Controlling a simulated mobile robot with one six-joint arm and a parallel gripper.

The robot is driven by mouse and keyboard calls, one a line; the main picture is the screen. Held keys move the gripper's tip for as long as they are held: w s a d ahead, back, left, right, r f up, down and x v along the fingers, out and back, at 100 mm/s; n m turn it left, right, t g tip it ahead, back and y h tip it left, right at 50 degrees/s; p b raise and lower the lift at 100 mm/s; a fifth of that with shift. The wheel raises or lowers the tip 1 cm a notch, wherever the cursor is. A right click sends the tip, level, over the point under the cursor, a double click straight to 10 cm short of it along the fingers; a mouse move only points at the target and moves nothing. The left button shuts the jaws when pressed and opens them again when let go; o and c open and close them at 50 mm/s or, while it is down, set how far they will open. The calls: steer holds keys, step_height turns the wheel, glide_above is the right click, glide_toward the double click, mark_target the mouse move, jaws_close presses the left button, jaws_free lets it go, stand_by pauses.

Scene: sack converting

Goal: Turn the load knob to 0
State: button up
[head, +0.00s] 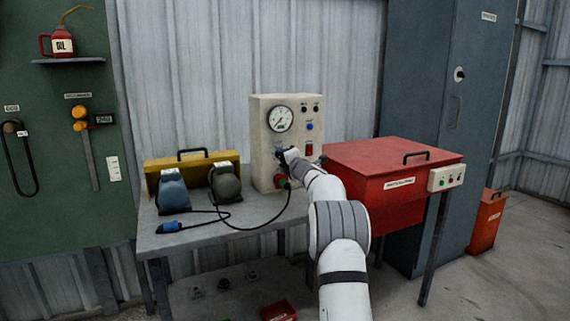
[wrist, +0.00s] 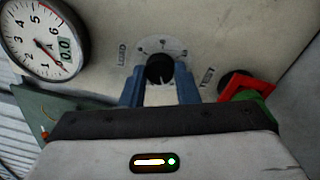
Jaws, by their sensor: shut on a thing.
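The load knob (wrist: 160,69) is a black round knob on a pale dial plate, beside a LOAD label on the cream test panel (wrist: 225,35). My gripper (wrist: 160,88) has its two blue fingers on either side of the knob and is shut on it. The knob's pointer and the setting it marks are too small to read. A gauge (wrist: 42,38) with a digital readout of 0.0 shows at the upper left.
A red switch frame (wrist: 248,91) is close to the right finger. A red chest (head: 350,150) stands right of the panel.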

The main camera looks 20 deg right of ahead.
steer(key=shift+f+n+b, duration=0.15)
steer(key=shift+n+b, duration=0.45)
steer(key=shift+n, duration=1)
steer(key=o, duration=1)
steer(key=shift+s+d+f+b, duration=0.1)
steer(key=shift+s+b, duration=0.2)
steer(key=shift+s, duration=1.65)
steer(key=shift+s+d+b, duration=0.1)
steer(key=shift+s+b, duration=0.2)
steer(key=shift+s, duration=1.6)
